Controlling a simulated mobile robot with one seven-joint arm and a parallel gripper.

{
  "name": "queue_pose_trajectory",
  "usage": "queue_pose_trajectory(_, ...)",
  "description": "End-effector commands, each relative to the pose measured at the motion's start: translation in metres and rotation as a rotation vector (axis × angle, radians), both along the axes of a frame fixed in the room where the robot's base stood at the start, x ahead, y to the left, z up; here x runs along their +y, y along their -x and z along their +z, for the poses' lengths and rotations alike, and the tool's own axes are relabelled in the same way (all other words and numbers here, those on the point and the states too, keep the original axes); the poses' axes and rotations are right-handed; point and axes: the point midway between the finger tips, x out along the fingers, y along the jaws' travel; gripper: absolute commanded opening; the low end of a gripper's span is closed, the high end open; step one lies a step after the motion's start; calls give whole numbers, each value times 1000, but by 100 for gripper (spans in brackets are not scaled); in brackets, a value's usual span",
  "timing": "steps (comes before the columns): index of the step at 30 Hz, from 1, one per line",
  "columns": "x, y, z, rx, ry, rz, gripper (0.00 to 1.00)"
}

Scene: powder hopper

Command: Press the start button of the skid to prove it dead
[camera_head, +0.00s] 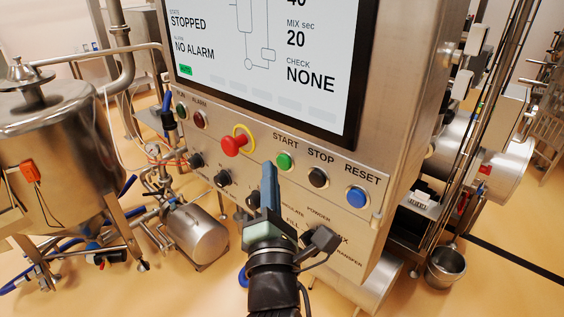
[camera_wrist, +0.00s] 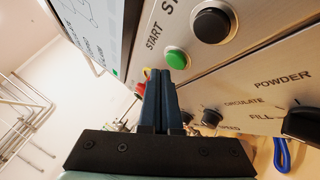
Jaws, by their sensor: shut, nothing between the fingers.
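The green START button (camera_head: 284,161) sits on the steel control panel, under its printed label. It also shows in the wrist view (camera_wrist: 177,58), just beyond my fingertips. My gripper (camera_head: 269,168) is shut and empty, its blue fingers pointing at the panel just left of the START button in the head view. In the wrist view my closed fingers (camera_wrist: 160,76) end a little below the button in the picture. Whether the tips touch the panel cannot be told. The skid's screen (camera_head: 265,55) reads STOPPED, NO ALARM and CHECK NONE.
A black STOP button (camera_head: 318,177) and a blue RESET button (camera_head: 356,197) are right of START. A red emergency stop (camera_head: 234,145) with a yellow ring is left of it. Black selector knobs (camera_head: 222,178) line the panel below. A steel vessel (camera_head: 60,150) stands at left.

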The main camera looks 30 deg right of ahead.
Motion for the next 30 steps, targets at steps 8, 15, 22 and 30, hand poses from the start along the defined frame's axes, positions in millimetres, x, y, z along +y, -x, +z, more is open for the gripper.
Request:
queue_pose_trajectory(8, 0, 0, 0, 0, 0, 0, 0)
queue_pose_trajectory(15, -5, -2, 2, 2, 0, -1, 0)
queue_pose_trajectory(22, -8, -3, 0, 0, 0, 0, 0)
queue_pose_trajectory(30, -8, -3, 0, 0, 0, 0, 0)
